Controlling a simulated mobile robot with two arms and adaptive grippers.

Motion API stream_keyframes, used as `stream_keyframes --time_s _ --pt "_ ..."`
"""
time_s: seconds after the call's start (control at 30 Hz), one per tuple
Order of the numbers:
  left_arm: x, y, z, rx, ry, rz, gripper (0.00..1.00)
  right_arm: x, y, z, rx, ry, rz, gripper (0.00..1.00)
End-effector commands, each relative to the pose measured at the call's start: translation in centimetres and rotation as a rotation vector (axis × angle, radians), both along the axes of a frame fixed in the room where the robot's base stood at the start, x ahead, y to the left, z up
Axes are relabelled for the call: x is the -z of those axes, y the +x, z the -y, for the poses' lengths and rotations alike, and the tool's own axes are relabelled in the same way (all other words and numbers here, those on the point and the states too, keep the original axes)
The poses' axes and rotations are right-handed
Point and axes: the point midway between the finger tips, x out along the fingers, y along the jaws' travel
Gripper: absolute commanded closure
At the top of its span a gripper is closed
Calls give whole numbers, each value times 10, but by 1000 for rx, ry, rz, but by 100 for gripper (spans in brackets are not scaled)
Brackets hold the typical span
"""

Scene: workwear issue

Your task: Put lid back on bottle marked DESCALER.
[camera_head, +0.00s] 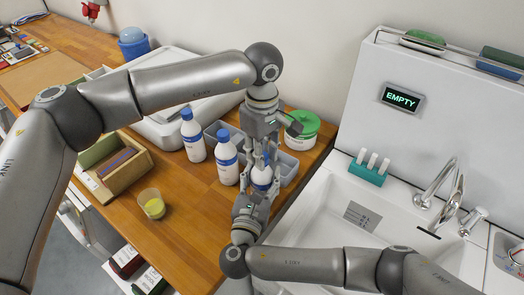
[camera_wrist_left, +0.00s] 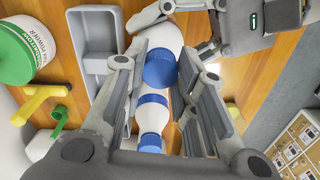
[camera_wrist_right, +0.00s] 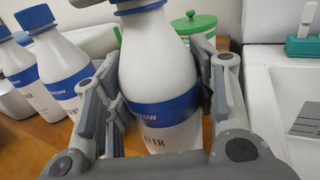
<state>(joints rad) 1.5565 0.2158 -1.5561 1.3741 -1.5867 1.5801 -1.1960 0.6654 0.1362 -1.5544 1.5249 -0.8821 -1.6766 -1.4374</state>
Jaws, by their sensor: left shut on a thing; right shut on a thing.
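The white DESCALER bottle (camera_head: 262,177) stands upright at the counter's right side; its label ends in "LER" in the right wrist view (camera_wrist_right: 160,85). My right gripper (camera_wrist_right: 160,100) is shut around its body, one finger on each side. My left gripper (camera_head: 266,150) points down from above and is shut on the blue lid (camera_wrist_left: 160,68), which shows between its fingers in the left wrist view. The lid's blue edge (camera_wrist_right: 140,4) is at the bottle's neck at the top of the right wrist view. I cannot tell whether it is fully seated.
Two similar blue-capped bottles (camera_head: 193,137) (camera_head: 227,160) stand close on the left. Grey bins (camera_head: 284,168) and a green-lidded tub (camera_head: 300,132) are behind. A beaker of yellow liquid (camera_head: 152,204) stands at front left; the sink (camera_head: 330,215) is on the right.

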Motion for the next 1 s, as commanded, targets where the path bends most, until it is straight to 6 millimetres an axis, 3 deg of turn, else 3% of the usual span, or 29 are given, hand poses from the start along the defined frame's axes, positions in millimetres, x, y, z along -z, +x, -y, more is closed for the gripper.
stream_keyframes --time_s 0.4,0.57,0.7,0.73,0.9,1.0 --pt "0 1 0 759 0 5 81 0 0 0 1 1 0 100" --pt "0 2 0 997 0 4 81 0 0 0 0 1 0 100" --pt "0 2 0 994 1 5 81 0 -1 0 0 1 0 100" --pt "0 2 0 994 1 5 73 0 -1 0 0 1 0 100" --pt "0 1 0 993 0 4 51 0 0 0 0 0 0 100" --pt "0 1 0 993 0 3 49 0 0 0 0 0 0 100"
